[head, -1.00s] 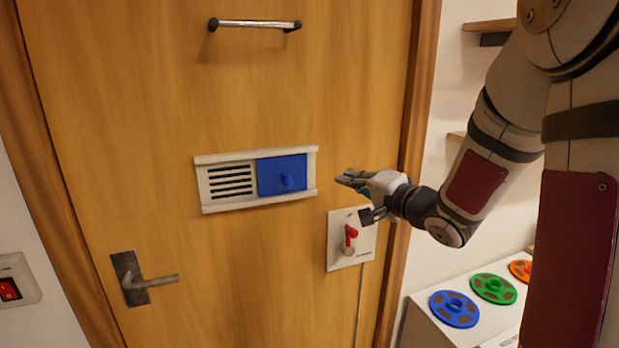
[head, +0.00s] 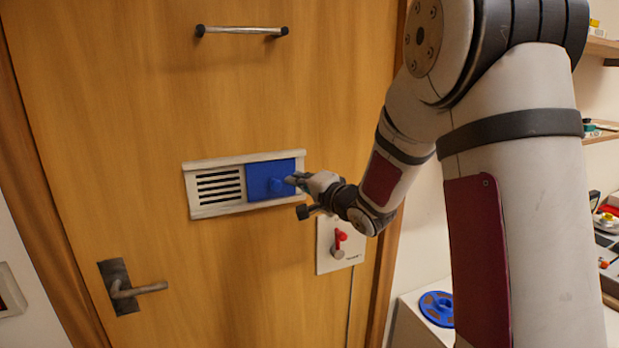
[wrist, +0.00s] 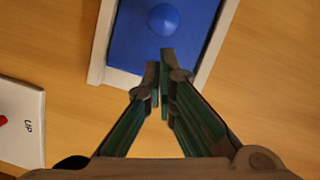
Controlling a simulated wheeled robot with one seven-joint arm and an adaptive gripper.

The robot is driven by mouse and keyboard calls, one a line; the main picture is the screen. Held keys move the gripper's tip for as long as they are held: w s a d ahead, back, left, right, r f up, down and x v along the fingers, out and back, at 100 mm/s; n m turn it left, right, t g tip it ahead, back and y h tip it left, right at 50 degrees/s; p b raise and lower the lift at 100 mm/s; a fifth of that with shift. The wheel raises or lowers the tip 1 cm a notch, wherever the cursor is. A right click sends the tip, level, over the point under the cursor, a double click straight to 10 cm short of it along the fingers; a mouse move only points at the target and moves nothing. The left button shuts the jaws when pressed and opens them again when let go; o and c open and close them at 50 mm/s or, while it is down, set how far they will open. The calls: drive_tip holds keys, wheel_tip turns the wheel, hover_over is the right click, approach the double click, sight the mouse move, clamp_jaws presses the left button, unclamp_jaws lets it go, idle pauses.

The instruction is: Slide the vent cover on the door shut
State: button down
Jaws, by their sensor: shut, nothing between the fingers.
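The blue vent cover (head: 262,181) sits at the right end of its pale frame (head: 216,208) on the wooden door. Dark vent slots (head: 219,187) show uncovered on the left. The cover has a round blue knob (head: 275,185), also seen in the wrist view (wrist: 164,18). My gripper (head: 290,180) is shut and empty, its fingertips at the right side of the knob in the head view. In the wrist view my fingertips (wrist: 160,62) are over the blue cover, just short of the knob. I cannot tell whether they touch it.
A white switch plate (head: 328,262) with a red lever (head: 340,237) is just below my gripper. A door lever handle (head: 135,289) is at lower left and a bar handle (head: 241,31) above. A blue disc (head: 437,308) lies at lower right. The door left of the frame is clear.

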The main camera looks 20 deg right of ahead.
drive_tip(key=shift+a, duration=0.2)
drive_tip(key=a, duration=1.3)
drive_tip(key=shift+a, duration=0.25)
